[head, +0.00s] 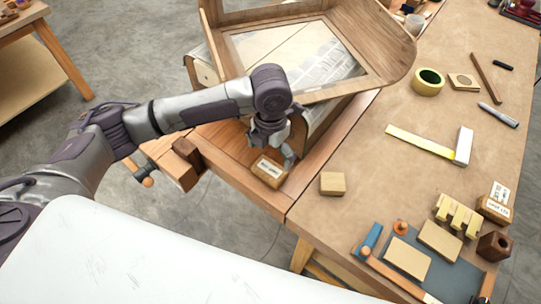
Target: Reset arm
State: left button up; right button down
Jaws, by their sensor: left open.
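My left arm comes in from the left and reaches over the front of the wooden bench. My left gripper (279,151) points down and is open, with nothing seen between its fingers. It is close to the curved end of a wooden bent form (298,132) and just behind a small labelled block (269,169). I cannot tell whether a finger touches either one. My right gripper is not in view.
A large curved wooden frame (390,45) stands at the back of the bench. A plain wood block (332,184), a square (464,146), a tape roll (428,82) and a tray with blocks (369,240) lie to the right. A vise (182,165) sticks out at the bench's left edge.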

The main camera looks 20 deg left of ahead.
pick_arm(q)
jog(key=shift+d, duration=0.1)
dwell(0.3)
